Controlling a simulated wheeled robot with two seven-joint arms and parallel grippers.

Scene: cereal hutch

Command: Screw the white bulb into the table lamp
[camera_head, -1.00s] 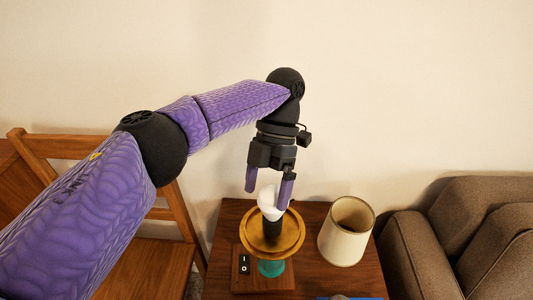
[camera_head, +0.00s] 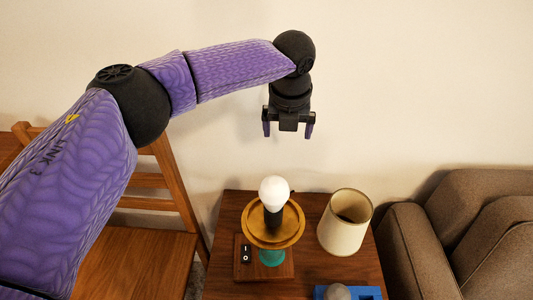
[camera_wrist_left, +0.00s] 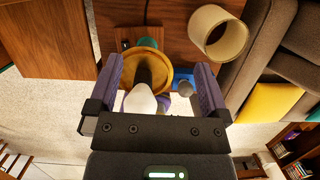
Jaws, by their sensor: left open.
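The white bulb (camera_head: 273,190) stands upright at the top of the black socket (camera_head: 273,217) of the table lamp. The lamp has a round gold dish (camera_head: 254,231), a teal lower part (camera_head: 271,258) and a wooden base with a switch marked I and O. How deep the bulb sits in the socket cannot be told. My left gripper (camera_head: 288,133) is open and empty, above the bulb and apart from it. The left wrist view shows the bulb (camera_wrist_left: 140,101) between the spread fingers, farther off. My right gripper is in neither view.
A cream lampshade (camera_head: 343,232) stands on the wooden side table (camera_head: 313,215), right of the lamp. A blue tray (camera_head: 368,293) with a grey round object (camera_head: 337,292) lies at the front edge. A wooden chair (camera_head: 150,255) is left, a brown sofa (camera_head: 415,245) right.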

